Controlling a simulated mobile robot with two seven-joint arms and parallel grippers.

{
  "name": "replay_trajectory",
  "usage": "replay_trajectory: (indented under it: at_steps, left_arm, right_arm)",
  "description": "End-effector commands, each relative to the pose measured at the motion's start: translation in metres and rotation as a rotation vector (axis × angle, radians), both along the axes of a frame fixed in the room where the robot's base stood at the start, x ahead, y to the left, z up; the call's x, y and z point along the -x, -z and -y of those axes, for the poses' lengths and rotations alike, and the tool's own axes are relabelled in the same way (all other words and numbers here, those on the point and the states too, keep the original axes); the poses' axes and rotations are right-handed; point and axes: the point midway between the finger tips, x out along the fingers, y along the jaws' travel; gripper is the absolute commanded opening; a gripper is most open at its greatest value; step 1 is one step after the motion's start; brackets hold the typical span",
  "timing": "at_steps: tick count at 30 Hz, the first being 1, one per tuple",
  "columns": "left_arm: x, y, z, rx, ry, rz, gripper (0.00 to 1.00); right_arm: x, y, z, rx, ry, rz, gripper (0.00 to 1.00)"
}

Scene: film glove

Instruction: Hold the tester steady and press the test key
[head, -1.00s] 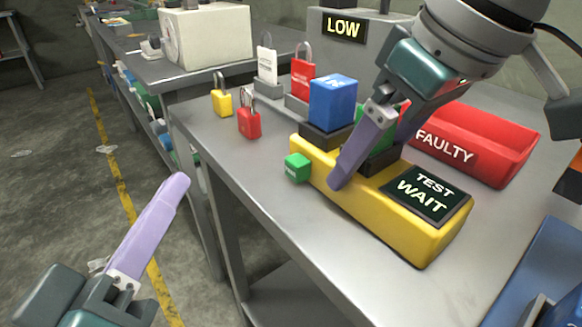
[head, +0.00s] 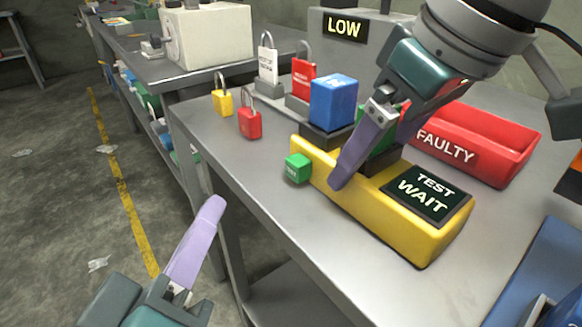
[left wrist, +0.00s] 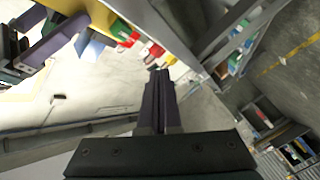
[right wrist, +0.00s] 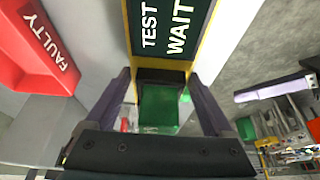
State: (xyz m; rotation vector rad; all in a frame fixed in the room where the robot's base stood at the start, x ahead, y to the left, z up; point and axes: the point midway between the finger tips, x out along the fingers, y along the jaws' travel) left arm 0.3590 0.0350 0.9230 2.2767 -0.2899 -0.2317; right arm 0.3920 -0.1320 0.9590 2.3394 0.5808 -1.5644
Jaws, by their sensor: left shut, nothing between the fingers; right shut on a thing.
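The yellow tester (head: 405,232) lies on the grey bench; its display (head: 428,194) reads "TEST WAIT". A blue block (head: 333,101) stands in a black holder at its far end. A green block (right wrist: 160,108) in a black holder sits between my right fingers. The green test key (head: 298,168) sticks out from the tester's left end. My right gripper (right wrist: 158,78) straddles the tester's body and is shut on it; one finger lies against the near side. My left gripper (head: 213,207) is shut and empty, off the bench's front edge, left of and below the key.
A red tray (head: 490,140) marked "FAULTY" stands behind the tester. A grey box with a "LOW" sign (head: 344,26) is at the back. Yellow (head: 222,101) and red (head: 250,123) padlocks lie near the bench's left edge. The bench front left of the tester is clear.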

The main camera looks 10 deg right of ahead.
Motion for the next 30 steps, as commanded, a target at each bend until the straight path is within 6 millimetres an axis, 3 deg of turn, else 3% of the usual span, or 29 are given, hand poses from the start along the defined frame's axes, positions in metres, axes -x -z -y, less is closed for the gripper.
replay_trajectory:
  at_steps: [12,30]
  left_arm:
    - [-0.025,-0.001,0.048,0.0,0.0,0.001,0.0]
    - [-0.03,-0.001,0.057,-0.001,0.001,0.0,0.0]
  right_arm:
    - [-0.001,-0.001,0.0,-0.002,0.0,0.004,0.0]
    - [-0.001,-0.001,0.0,-0.002,0.0,0.004,0.0]
